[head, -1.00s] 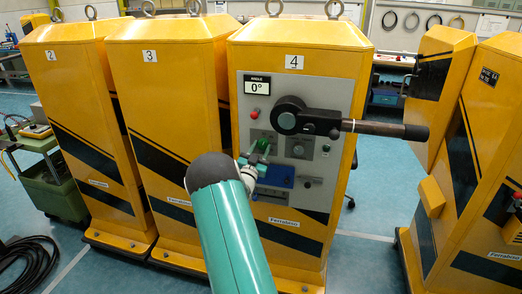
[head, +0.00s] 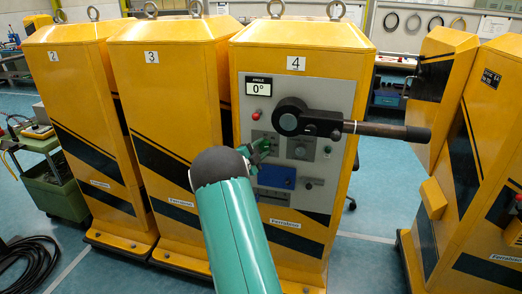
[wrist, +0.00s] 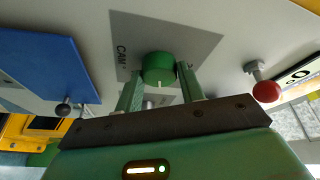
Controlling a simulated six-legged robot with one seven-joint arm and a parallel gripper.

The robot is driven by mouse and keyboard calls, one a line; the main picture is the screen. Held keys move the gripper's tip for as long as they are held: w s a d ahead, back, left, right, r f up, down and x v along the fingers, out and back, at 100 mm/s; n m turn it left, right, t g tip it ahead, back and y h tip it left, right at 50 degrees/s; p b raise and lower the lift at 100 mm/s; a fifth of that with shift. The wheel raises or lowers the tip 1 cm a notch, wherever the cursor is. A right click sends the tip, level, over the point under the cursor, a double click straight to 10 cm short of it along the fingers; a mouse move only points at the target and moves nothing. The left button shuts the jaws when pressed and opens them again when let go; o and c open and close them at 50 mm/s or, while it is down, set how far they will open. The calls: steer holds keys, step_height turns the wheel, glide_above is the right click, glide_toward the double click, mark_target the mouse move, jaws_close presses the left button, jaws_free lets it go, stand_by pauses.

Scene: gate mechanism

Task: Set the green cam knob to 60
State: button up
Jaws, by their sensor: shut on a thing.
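The green cam knob (wrist: 158,68) sits on a grey plate marked CAM in the wrist view. A pale mark shows on its near side. My gripper (wrist: 160,84) has one finger on each side of the knob and is shut on it. The angle display (head: 257,87) above reads 0°.
A large lever (head: 370,129) with a dark grip juts right from its black hub, above and right of my gripper. A blue block (head: 276,177) is below. Cabinet 3 (head: 165,110) stands close on the left.

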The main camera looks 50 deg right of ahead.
steer(key=shift+r+m+y, duration=0.1)
steer(key=shift+m+y, duration=0.4)
steer(key=shift+m, duration=0.7)
steer(key=o, duration=1)
steer(key=shift+c, duration=0.2)
steer(key=shift+a, duration=0.1)
steer(key=a, duration=1.3)
steer(key=shift+s+a, duration=0.15)
steer(key=shift+a, duration=0.15)
